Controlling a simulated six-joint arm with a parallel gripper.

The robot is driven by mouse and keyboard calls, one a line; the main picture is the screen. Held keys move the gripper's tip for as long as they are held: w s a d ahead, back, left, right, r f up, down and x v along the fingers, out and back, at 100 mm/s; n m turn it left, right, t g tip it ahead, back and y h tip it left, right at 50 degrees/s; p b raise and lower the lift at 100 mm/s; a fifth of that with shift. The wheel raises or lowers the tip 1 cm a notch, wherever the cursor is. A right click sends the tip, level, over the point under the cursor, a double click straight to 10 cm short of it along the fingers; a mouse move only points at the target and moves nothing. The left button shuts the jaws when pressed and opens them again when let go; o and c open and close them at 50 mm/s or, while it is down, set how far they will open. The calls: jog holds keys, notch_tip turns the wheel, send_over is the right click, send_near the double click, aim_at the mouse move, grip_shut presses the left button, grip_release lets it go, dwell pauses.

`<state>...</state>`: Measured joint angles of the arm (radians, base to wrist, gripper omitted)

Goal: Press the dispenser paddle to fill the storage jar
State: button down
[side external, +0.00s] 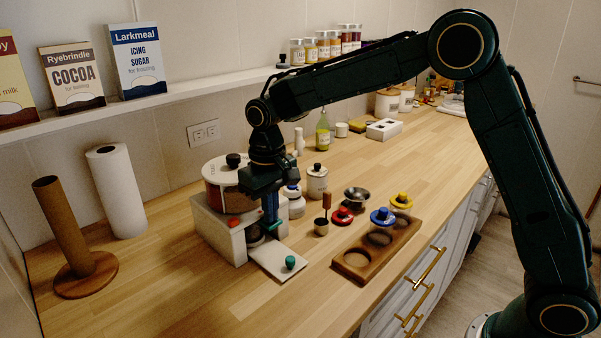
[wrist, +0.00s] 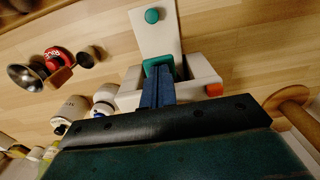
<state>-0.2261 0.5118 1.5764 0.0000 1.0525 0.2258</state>
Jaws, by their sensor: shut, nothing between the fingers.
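The dispenser (side external: 218,228) is a white box with a round hopper of reddish contents and a pale lid on top. A teal paddle (side external: 275,228) sticks out at its front; it also shows in the wrist view (wrist: 160,62). My gripper (side external: 271,218) points down with its blue fingers shut and empty. In the wrist view the fingers (wrist: 159,74) end right at the paddle; I cannot tell whether they touch it. A greyish round vessel (side external: 254,236) sits under the dispenser front, partly hidden; I cannot tell if it is the storage jar.
A white plate with a green knob (side external: 290,262) extends in front of the dispenser. A paper roll (side external: 115,192) and bare holder (side external: 68,230) stand left. The front-left counter is clear.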

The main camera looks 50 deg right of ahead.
jog(key=shift+f, duration=0.35)
dwell(0.5)
jog(key=shift+r, duration=1.95)
jog(key=shift+r, duration=0.15)
notch_tip(320, 180, up, 5)
jog(key=shift+f, duration=0.1)
dwell(0.4)
jog(key=shift+f, duration=3.25)
jog(key=shift+f, duration=0.15)
